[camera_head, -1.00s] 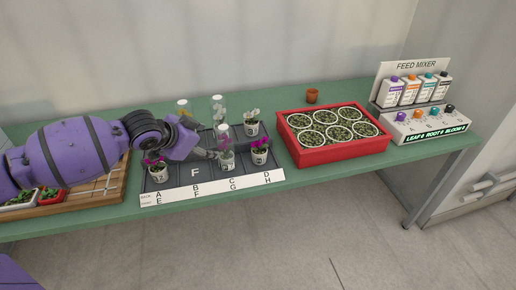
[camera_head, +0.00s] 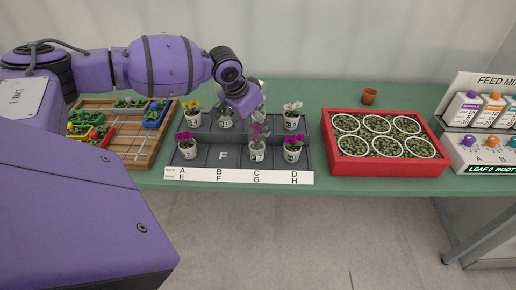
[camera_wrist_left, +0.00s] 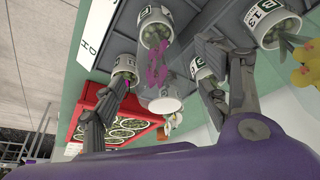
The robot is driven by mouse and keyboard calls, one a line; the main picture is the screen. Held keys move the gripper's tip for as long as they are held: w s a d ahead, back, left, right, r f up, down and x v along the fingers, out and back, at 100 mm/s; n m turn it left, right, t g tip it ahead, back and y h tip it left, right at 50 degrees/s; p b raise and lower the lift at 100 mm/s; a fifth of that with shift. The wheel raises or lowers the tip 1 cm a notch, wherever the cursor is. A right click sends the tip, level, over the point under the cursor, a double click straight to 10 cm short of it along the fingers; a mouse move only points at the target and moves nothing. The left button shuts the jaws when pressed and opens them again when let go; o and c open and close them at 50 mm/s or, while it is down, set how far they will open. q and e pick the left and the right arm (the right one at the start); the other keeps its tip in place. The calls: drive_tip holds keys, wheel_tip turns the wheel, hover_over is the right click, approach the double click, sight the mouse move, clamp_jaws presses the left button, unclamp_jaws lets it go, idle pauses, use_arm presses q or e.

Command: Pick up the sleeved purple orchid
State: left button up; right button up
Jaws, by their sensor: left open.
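The sleeved purple orchid (camera_head: 257,152) stands upright in the G place of the grey tray (camera_head: 222,156), a white pot with purple flowers in a clear sleeve. My left gripper (camera_head: 252,117) is over it, pointing down, and hides part of the plants behind. In the left wrist view the sleeved purple orchid (camera_wrist_left: 158,72) lies between the two spread fingers of my left gripper (camera_wrist_left: 162,68). The fingers are open, one on each side of the sleeve; I cannot tell whether either touches it. My right gripper is not in view.
A yellow one (camera_head: 192,115) and a white one (camera_head: 291,118) stand behind. A red crate of pots (camera_head: 385,170) is to the right, a wooden seedling tray (camera_head: 145,160) to the left.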

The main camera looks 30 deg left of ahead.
use_arm(q)
drive_tip(key=x, duration=0.2)
drive_tip(key=shift+w+f, duration=0.25)
drive_tip(key=shift+f, duration=0.1)
clamp_jaws()
drive_tip(key=shift+r, duration=0.15)
